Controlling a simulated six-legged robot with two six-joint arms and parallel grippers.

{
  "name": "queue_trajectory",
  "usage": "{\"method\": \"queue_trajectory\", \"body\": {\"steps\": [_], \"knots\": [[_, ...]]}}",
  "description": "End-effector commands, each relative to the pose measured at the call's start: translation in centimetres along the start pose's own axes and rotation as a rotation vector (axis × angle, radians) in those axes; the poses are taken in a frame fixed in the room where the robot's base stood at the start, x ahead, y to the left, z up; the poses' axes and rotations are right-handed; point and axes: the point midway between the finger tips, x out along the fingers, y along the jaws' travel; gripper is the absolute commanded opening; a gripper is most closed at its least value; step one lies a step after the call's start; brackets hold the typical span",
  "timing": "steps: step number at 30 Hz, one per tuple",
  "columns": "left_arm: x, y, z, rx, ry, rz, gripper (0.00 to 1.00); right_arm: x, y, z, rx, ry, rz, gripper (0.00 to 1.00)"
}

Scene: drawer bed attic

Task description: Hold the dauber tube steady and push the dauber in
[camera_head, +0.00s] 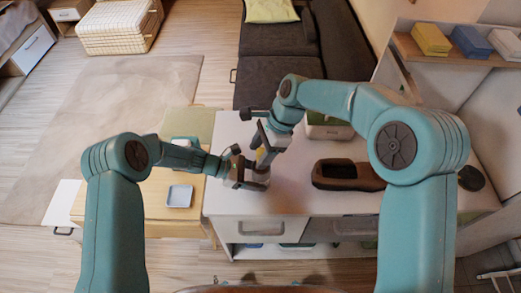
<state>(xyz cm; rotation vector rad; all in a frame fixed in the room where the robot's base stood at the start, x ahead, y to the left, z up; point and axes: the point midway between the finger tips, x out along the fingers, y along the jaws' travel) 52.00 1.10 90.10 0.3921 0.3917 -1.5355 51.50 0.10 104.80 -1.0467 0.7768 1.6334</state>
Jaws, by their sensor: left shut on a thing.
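My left gripper (251,175) is low over the white top of the drawer unit and is shut on the dauber tube, which is mostly hidden by the fingers. A small yellow piece (260,156), which looks like the dauber, shows just above the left gripper's fingers and below the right gripper. My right gripper (264,143) points down at this yellow piece from above. Its fingers are close beside the piece, but I cannot tell whether they grip it. I cannot tell how far the dauber sits in the tube.
The white drawer unit (305,190) has a dark oblong open tray (347,174) to the right. A box (328,128) stands behind, and a round black thing (471,178) lies far right. A wooden table (150,206) with a pale blue tray (179,196) is at the left.

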Motion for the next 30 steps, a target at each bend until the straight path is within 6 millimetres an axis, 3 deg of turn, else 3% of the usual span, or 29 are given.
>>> {"method": "queue_trajectory", "body": {"steps": [8, 21, 30], "knots": [[0.0, 0.0, 0.0, -0.001, 0.000, -0.001, 0.27, -1.1, 0.0, 0.0, 0.000, 0.000, -0.002, 0.57], [0.0, 0.0, 0.0, -0.001, 0.000, 0.000, 0.27, -10.2, 0.0, 0.0, 0.001, 0.001, -0.002, 0.57], [0.0, 0.0, 0.0, -0.001, 0.000, 0.000, 0.27, -12.1, 0.0, 0.0, 0.001, 0.000, 0.000, 0.57]]}}
